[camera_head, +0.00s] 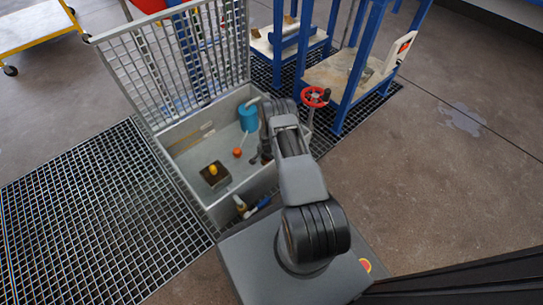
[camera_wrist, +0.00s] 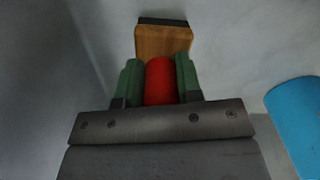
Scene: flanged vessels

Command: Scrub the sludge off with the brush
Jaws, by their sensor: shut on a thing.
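My gripper (camera_wrist: 158,78) has green fingers shut on the red handle of the brush (camera_wrist: 163,42) in the wrist view. The brush has a wooden block with a dark strip along its far edge. In the head view my gripper (camera_head: 263,155) reaches down into the right side of the grey basin (camera_head: 230,203); the brush is too small to make out there. A dark brown square patch or block (camera_head: 207,179) with a yellow knob lies on the basin floor, left of my gripper. I cannot tell whether it is the sludge.
A blue cylinder (camera_head: 248,117) stands at the basin's back; it also shows in the wrist view (camera_wrist: 300,120). An orange ball (camera_head: 237,153) on a pale rod is near the middle. A raised grating (camera_head: 180,60) stands behind. A brass and blue valve (camera_head: 250,208) is at the front.

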